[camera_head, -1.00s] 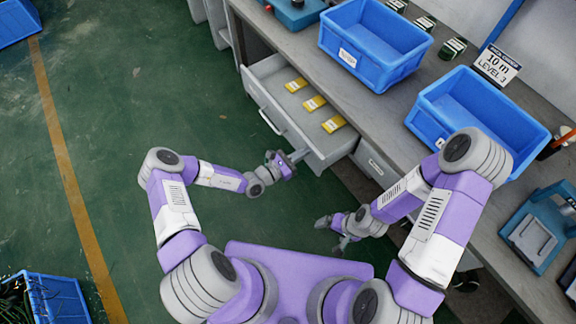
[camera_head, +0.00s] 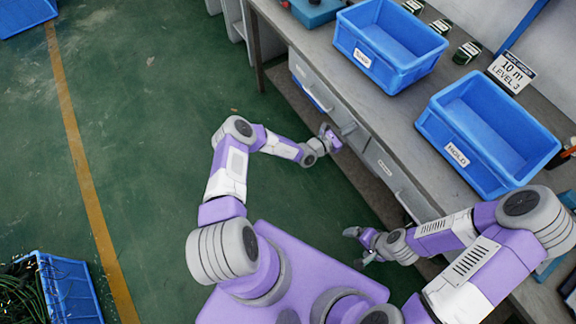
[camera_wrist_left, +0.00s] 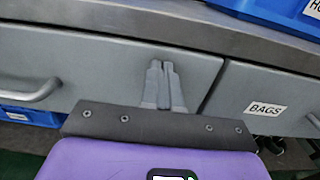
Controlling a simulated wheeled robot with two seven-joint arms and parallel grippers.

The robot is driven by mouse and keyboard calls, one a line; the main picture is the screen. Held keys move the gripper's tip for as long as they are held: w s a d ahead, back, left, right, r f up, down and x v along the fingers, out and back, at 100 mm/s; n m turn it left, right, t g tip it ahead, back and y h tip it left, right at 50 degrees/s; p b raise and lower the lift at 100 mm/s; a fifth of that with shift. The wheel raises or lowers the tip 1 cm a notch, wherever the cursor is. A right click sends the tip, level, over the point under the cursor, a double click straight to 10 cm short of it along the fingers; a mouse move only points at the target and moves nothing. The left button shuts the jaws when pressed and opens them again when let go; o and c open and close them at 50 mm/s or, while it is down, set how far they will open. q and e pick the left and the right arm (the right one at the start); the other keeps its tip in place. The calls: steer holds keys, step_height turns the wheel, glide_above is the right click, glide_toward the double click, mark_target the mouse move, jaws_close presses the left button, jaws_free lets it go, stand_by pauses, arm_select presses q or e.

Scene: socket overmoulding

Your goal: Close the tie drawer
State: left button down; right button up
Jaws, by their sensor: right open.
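The tie drawer (camera_head: 305,74) is a grey drawer under the bench, flush with the bench front in the head view, its inside hidden. In the left wrist view its grey front (camera_wrist_left: 105,62) fills the left and middle, with its bar handle (camera_wrist_left: 32,92) at the left. My left gripper (camera_head: 345,130) is at the right part of this front. In the left wrist view its two fingers (camera_wrist_left: 160,66) are together, tips against or very close to the front, with nothing between them. My right gripper (camera_head: 353,248) is open and empty, low in front of the bench.
A second drawer labelled BAGS (camera_wrist_left: 265,108) is just right of the tie drawer. Two blue bins (camera_head: 390,45) and (camera_head: 490,135) stand on the grey bench top (camera_head: 300,35). A blue crate of cables (camera_head: 75,290) is at the lower left.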

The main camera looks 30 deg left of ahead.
arm_select(q)
steer(key=shift+w+d+r, duration=0.2)
steer(key=shift+r, duration=0.1)
steer(key=shift+s+a, duration=0.1)
steer(key=p+v, duration=0.4)
steer(key=v, duration=1)
steer(key=shift+a+f, duration=0.15)
steer(key=shift+f, duration=0.2)
steer(key=shift+s, duration=0.1)
